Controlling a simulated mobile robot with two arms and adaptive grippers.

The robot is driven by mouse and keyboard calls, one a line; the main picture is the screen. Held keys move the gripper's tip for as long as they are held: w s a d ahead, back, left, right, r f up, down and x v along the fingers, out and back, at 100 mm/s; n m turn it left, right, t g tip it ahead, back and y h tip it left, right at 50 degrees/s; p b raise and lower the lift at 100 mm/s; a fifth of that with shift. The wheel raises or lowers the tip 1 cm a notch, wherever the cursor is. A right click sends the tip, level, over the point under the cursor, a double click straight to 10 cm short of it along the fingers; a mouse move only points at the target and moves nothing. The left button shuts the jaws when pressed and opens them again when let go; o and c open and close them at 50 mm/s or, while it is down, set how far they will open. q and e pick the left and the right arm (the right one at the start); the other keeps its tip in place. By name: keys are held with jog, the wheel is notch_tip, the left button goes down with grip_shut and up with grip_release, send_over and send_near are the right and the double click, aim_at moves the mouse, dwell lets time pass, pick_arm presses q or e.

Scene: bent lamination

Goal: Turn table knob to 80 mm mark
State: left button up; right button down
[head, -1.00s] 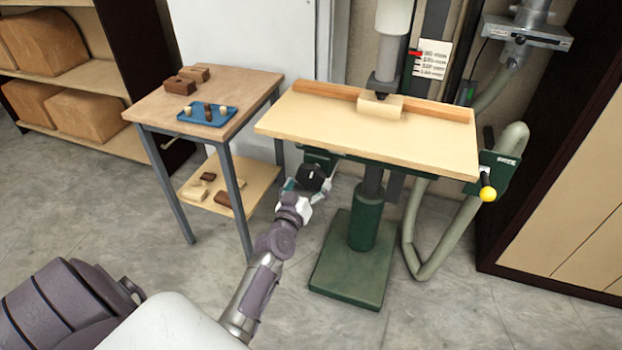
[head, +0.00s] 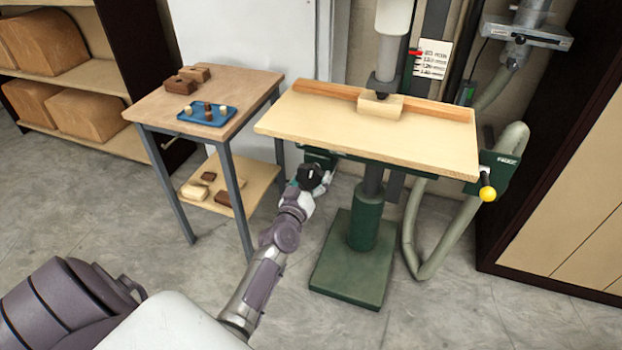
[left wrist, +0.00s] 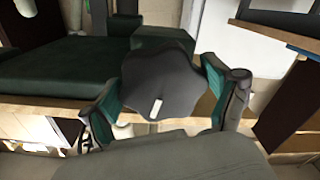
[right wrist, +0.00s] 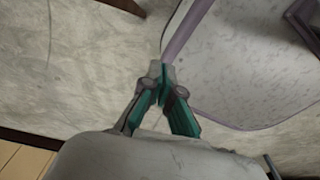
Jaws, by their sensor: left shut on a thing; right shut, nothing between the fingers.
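The dark lobed table knob (head: 308,176) is under the left front of the machine's wooden table (head: 360,132). My left gripper (head: 316,184) is at it. In the left wrist view the knob (left wrist: 158,80) shows a white mark near its lower middle, and my left gripper (left wrist: 160,92) has its green-padded fingers shut on its two sides. A white scale card (head: 432,59) stands behind the table with a red pointer (head: 415,53) near its upper left; its figures are too small to read surely. My right gripper (right wrist: 162,88) is shut and empty, and shows only in the right wrist view.
A side table (head: 232,103) with a blue tray (head: 208,115) and brown blocks stands left of the machine. A yellow-knobbed handle (head: 487,193) sticks out at the machine's right. A grey hose (head: 452,242) loops down beside the green base (head: 350,272). The front floor is clear.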

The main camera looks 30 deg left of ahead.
pick_arm(q)
jog(key=shift+n, duration=1.2)
jog(key=o, duration=0.9)
jog(key=v, duration=1.2)
jog(key=shift+f, duration=0.1)
